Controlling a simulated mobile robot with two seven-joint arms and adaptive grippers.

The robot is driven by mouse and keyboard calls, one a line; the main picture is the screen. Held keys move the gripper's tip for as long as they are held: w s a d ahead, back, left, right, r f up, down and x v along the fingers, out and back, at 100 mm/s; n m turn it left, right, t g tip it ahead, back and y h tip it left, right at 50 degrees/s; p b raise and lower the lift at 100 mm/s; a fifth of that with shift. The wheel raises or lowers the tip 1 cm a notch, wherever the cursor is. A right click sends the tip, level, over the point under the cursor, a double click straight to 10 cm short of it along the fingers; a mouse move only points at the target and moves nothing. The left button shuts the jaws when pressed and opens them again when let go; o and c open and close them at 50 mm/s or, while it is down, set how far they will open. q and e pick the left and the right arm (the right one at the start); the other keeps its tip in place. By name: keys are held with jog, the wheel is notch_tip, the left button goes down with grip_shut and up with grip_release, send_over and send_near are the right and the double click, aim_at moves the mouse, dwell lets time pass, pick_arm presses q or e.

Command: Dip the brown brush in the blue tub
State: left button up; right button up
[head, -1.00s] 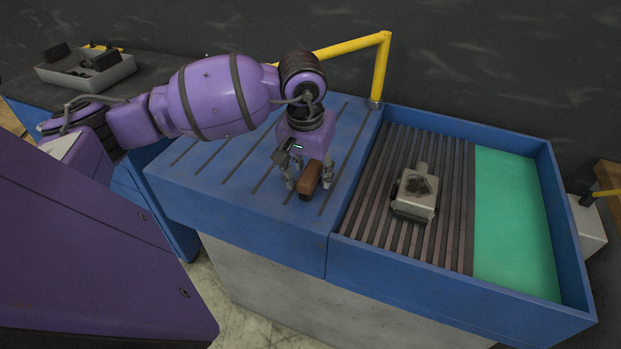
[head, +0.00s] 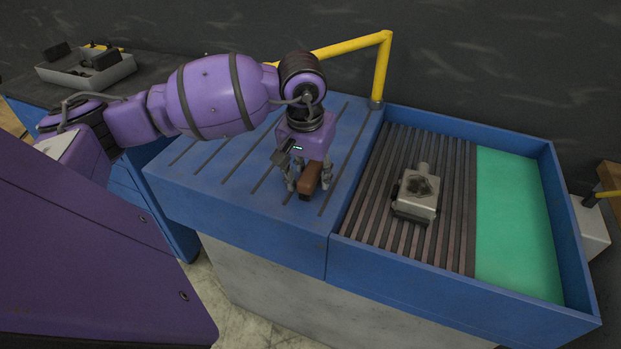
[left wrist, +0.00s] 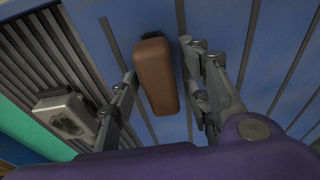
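The brown brush (head: 310,180) is at the grooved blue worktop, with dark bristles at its far end in the left wrist view (left wrist: 157,75). My left gripper (head: 308,184) points down over it. Its two fingers stand on either side of the brush, apart from each other, with narrow gaps visible in the wrist view. I see no firm grip on it. The blue tub (head: 455,123) is to the right, with green liquid (head: 515,225) at its right end and dark slats at its left. My right gripper is not in view.
A grey metal part (head: 416,203) sits on the tub's slats. A yellow rail (head: 380,70) rises behind the worktop (head: 215,195). A grey tray (head: 88,75) of dark parts is at the far left. The worktop around the brush is clear.

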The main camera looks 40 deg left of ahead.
aim_at(312, 169)
pick_arm(q)
grip_shut()
jog(key=shift+r+p, duration=0.45)
jog(key=shift+r, duration=0.05)
notch_tip(312, 169, up, 3)
jog(key=shift+w+f, duration=0.1)
jog(key=shift+f, duration=0.05)
jog(key=s+d+r+b, duration=0.1)
jog(key=s+d+r, duration=0.6)
jog(key=s, duration=0.5)
jog(key=shift+d+r+b, duration=0.35)
jog(key=shift+r+b, duration=0.05)
jog(key=shift+r, duration=1)
